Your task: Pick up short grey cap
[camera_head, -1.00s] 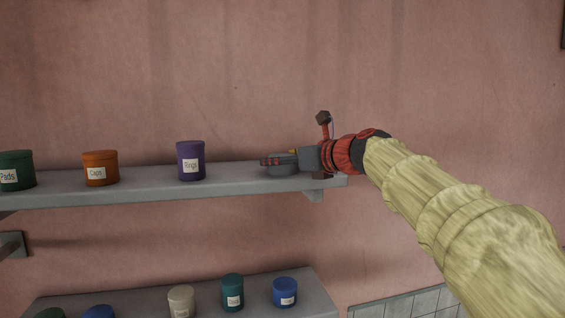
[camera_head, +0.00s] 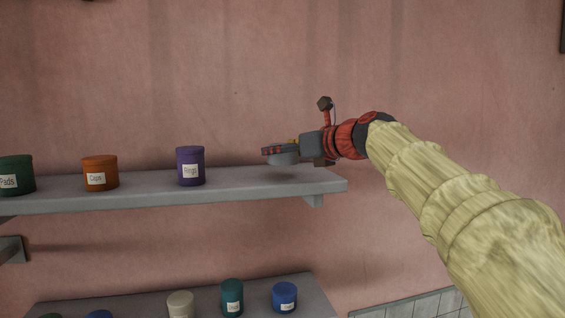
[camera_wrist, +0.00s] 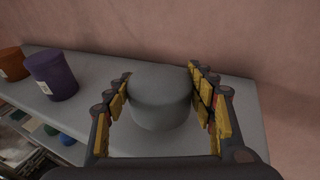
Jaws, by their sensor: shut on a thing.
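The short grey cap (camera_wrist: 160,97) is a low round grey piece between the two fingers of my gripper (camera_wrist: 162,88) in the wrist view. My gripper is shut on it. In the head view the cap (camera_head: 283,159) shows just under my gripper (camera_head: 280,151), held a little above the right part of the upper grey shelf (camera_head: 245,185). The fingers hide part of the cap in the head view.
On the upper shelf stand a purple "Rings" tub (camera_head: 190,166), an orange "Caps" tub (camera_head: 100,173) and a dark green "Pads" tub (camera_head: 16,176). A lower shelf (camera_head: 207,297) holds several tubs. The pink wall is close behind.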

